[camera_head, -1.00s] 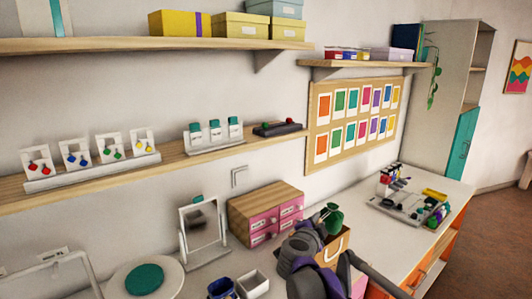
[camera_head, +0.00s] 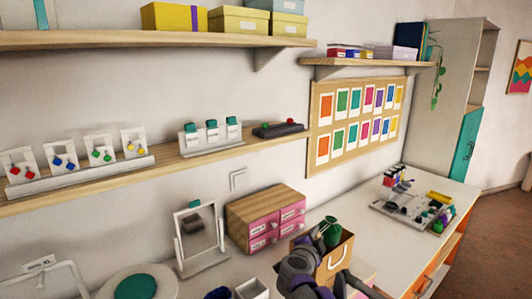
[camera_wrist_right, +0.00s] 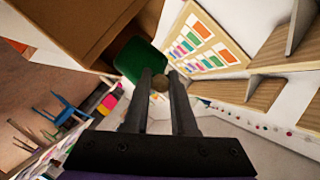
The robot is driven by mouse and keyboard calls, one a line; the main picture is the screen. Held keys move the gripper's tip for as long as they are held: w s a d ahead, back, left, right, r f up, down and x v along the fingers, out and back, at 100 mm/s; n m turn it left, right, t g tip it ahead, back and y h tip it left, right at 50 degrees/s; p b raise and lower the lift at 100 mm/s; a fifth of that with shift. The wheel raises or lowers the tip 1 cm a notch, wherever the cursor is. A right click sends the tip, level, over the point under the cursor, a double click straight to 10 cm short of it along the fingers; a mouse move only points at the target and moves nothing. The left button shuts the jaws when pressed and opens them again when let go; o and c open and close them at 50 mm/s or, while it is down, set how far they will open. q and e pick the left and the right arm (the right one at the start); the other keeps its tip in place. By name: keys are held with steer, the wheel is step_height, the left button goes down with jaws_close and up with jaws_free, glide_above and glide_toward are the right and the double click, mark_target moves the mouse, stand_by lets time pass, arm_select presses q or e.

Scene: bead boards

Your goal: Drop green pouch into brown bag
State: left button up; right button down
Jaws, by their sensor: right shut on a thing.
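The brown bag (camera_head: 342,262) stands upright on the counter, with a pale handle on its front. My right gripper (camera_head: 318,239) is shut on the green pouch (camera_head: 332,233) at the bag's top left. The pouch overlaps the bag's opening in the picture; how deep it sits cannot be told. In the right wrist view, the pouch (camera_wrist_right: 138,58) hangs at the fingertips (camera_wrist_right: 160,84), beside the brown bag's wall (camera_wrist_right: 75,25). My right arm hides the bag's lower left. My left gripper is not in view.
A pink drawer unit (camera_head: 268,215) stands behind and left of the bag, and a mirror (camera_head: 200,235) further left. A white cup (camera_head: 252,289) is near the front. A tool tray (camera_head: 405,210) lies to the right. Shelves run along the wall above.

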steer(key=c, duration=0.6)
jaws_free()
steer(key=shift+c, duration=0.2)
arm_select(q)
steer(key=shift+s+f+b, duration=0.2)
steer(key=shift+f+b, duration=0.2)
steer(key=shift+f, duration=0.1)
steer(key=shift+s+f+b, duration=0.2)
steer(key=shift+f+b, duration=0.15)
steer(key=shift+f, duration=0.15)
arm_select(e)
steer(key=v, duration=1.1)
steer(key=shift+w+f, duration=0.1)
steer(key=shift+f, duration=0.05)
